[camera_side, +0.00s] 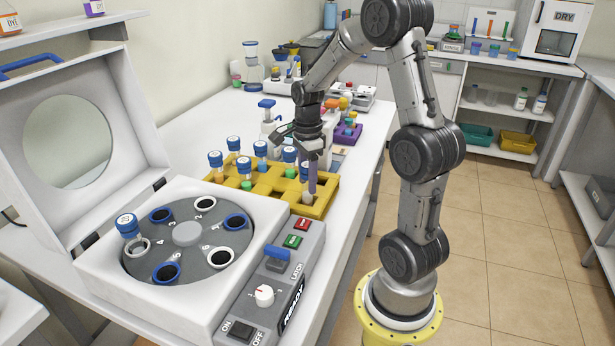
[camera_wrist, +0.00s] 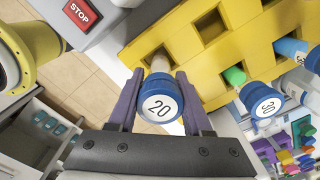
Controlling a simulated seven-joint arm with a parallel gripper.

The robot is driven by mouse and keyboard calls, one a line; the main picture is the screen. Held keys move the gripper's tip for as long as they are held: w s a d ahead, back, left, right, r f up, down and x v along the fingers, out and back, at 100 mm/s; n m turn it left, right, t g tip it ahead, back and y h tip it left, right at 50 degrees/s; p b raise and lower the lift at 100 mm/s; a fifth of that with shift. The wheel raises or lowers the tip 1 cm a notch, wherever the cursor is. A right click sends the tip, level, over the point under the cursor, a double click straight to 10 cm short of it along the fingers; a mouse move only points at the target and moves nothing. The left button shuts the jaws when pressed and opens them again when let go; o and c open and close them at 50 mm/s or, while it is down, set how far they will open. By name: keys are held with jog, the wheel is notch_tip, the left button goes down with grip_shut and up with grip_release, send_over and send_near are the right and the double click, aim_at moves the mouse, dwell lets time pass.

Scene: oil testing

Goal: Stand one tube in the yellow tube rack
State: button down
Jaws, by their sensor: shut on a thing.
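The yellow tube rack (camera_side: 318,210) stands on the white bench behind the centrifuge, with several blue-capped tubes upright in it; it also shows in the wrist view (camera_wrist: 187,48). My gripper (camera_side: 311,178) is over the rack's near right end, pointing down. In the wrist view, its purple fingers (camera_wrist: 158,84) are shut on a tube with a blue cap marked 20 (camera_wrist: 160,104). This tube's pale lower part (camera_side: 307,197) is at a corner slot of the rack. How deep it sits is hidden. Empty slots show beside it.
The open centrifuge (camera_side: 187,234) stands in front, with one blue-capped tube (camera_side: 127,226) in its rotor. Its control panel (camera_side: 265,295) is close to the rack's near end. A purple rack (camera_side: 348,136) and bottles stand farther back.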

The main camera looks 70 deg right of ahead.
jog(key=shift+f, duration=1.15)
dwell(0.9)
jog(key=shift+c, duration=1.2)
grip_release()
notch_tip(320, 180, up, 14)
jog(key=shift+f, duration=0.1)
jog(key=s+a+r+n+t, duration=0.1)
jog(key=a+r+n, duration=0.25)
jog(key=a, duration=0.35)
jog(key=s+a+r+n+t, duration=0.1)
jog(key=a+r+n+t, duration=0.1)
jog(key=a+n, duration=0.35)
jog(key=s+a+f+n+t, duration=0.2)
jog(key=s+a+n, duration=0.6)
jog(key=n, duration=0.9)
notch_tip(320, 180, down, 3)
jog(key=shift+s+a+r+t, duration=0.15)
jog(key=shift+s+t, duration=0.15)
